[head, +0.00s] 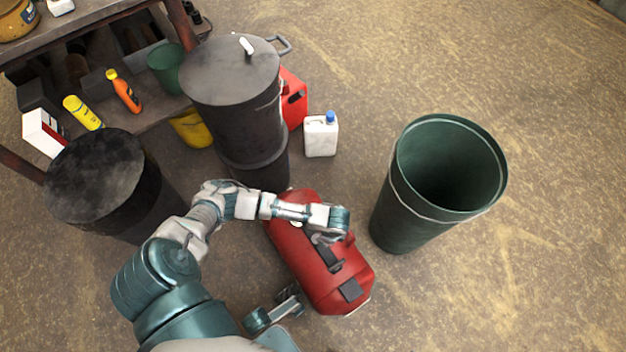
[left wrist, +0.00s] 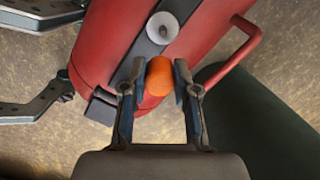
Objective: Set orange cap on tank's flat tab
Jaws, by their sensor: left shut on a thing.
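The red tank (head: 306,262) lies on the floor in the head view, and it fills the top of the left wrist view (left wrist: 110,45). A dark strap with a white round disc (left wrist: 162,28) runs across it. A flat dark tab (head: 351,290) is at its near end; it also shows in the left wrist view (left wrist: 101,108). My left gripper (head: 330,238) is over the tank, its fingers (left wrist: 160,80) shut on the orange cap (left wrist: 160,74). The cap is not clear in the head view. My right gripper (head: 290,299) is beside the tank, fingers spread and empty.
A tall green bin (head: 405,215) stands open right of the tank. A white jug (head: 321,137), a red can (head: 294,98) and dark drums (head: 235,110) stand behind. A red handle (left wrist: 245,45) juts from the tank. Floor at the right is clear.

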